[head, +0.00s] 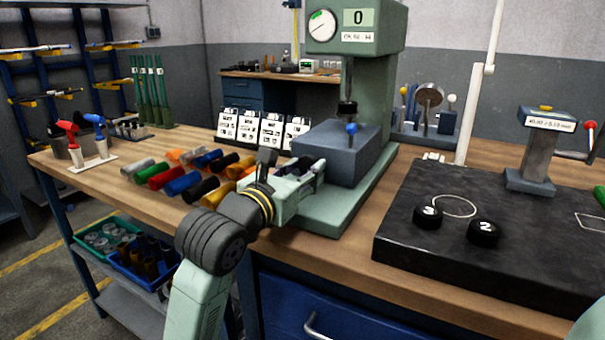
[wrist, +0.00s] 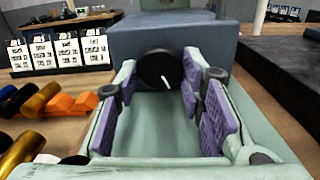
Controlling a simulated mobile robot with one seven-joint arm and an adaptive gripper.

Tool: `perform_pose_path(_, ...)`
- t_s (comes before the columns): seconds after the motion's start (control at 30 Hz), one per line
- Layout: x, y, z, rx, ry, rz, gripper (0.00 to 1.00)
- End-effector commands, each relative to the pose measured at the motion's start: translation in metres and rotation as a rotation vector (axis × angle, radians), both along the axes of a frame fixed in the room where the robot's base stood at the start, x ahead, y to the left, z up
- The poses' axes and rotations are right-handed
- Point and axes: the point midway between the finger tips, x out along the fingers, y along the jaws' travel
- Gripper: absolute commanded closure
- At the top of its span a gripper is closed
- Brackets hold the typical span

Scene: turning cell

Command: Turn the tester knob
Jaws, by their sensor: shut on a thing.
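The tester (head: 385,110) is a green press-like machine with a dial, a display reading 0 and a blue-grey block at its base. The tester knob (wrist: 157,68) is a round black disc on the front of that block. Its white mark points down and slightly right. My gripper (wrist: 160,76) has its purple-padded fingers on either side of the knob, shut on it at the fingertips. In the head view my gripper (head: 305,174) reaches the block's lower left end, and the knob is hidden there.
Coloured cylinders (head: 182,184) lie on the bench left of my gripper. White cards (head: 270,132) stand behind them. A black slab (head: 470,255) with two numbered pucks lies to the right.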

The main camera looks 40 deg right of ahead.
Motion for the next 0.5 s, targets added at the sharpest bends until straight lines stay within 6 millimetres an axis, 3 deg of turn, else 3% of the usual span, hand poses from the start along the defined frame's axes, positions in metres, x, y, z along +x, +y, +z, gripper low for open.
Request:
perform_pose_path(0.2, 0.0007, 0.0010, -0.0028, 0.073, -0.181, 0.003, 0.92)
perform_pose_path(0.5, 0.0001, 0.0002, 0.0001, 0.086, -0.210, 0.000, 0.92)
